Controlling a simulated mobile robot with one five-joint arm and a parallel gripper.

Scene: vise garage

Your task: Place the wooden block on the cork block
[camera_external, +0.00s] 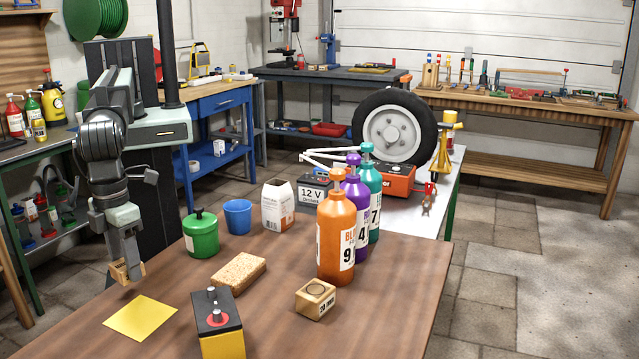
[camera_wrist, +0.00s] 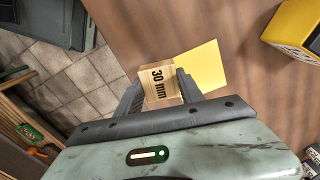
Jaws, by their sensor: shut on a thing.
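My gripper (camera_external: 128,276) is shut on a wooden block (camera_wrist: 159,85) marked "30 mm". In the external view the held wooden block (camera_external: 122,271) is small and partly hidden by the fingers. It is at the table's left edge, near the yellow sheet; its height above the table is hard to tell. The cork block (camera_external: 238,273), a speckled tan slab, lies flat on the table to the right of my gripper, with nothing on it. The cork block does not show in the wrist view.
A yellow sheet (camera_external: 140,318) lies near my gripper. A yellow-and-black box (camera_external: 222,340) with knobs stands in front of the cork. A green canister (camera_external: 201,238) and blue cup (camera_external: 238,216) stand behind it. Another wooden block (camera_external: 315,300) and an orange bottle (camera_external: 336,240) stand right.

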